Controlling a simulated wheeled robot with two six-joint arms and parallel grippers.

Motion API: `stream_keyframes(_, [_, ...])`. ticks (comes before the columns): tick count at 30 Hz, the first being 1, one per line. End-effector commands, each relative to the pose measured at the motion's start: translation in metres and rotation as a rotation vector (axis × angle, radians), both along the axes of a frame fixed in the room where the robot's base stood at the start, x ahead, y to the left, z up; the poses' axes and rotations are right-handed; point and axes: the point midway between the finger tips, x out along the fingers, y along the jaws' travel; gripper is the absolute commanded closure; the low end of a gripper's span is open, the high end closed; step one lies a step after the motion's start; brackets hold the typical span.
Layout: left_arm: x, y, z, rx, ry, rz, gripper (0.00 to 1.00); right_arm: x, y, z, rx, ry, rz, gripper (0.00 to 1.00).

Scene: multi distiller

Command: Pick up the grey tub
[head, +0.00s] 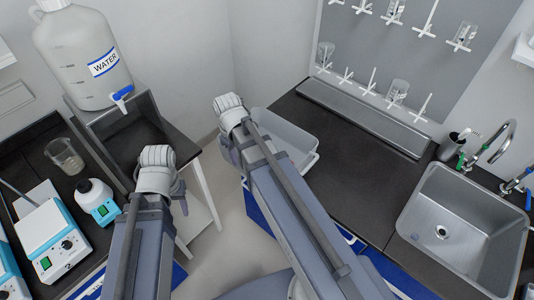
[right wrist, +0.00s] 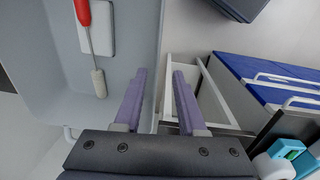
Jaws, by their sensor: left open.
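The grey tub (head: 292,142) stands on the dark counter's left end in the head view, partly hidden behind my right arm. In the right wrist view the tub (right wrist: 45,55) fills the left side, with its side edge running between my right gripper's fingers. My right gripper (right wrist: 160,73) is open, one finger over the tub's inside and one outside; I cannot tell whether they touch it. Inside the tub lie a red-handled brush (right wrist: 88,40) and a pale block (right wrist: 101,28). My left gripper (head: 158,156) is open and empty, left of the tub and apart from it.
A steel sink (head: 465,225) is set in the counter (head: 350,187) at right. A pegboard (head: 400,50) with glassware hangs behind. At left stand a water carboy (head: 85,60), a beaker (head: 64,157) and white-and-blue devices (head: 50,240). The counter between tub and sink is clear.

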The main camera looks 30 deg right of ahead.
Motion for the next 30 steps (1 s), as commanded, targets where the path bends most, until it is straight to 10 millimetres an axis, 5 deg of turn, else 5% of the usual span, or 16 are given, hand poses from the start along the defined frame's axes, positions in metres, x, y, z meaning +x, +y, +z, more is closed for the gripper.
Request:
stream_keyframes(22, [0.000, 0.000, -0.032, 0.000, 0.000, 0.000, 0.50, 0.000, -0.004, -0.032, 0.000, 0.000, 0.000, 0.60])
stream_keyframes(30, [0.000, 0.000, -0.064, 0.000, 0.000, 0.000, 0.50, -0.004, -0.012, -0.064, 0.000, 0.000, -0.002, 0.60])
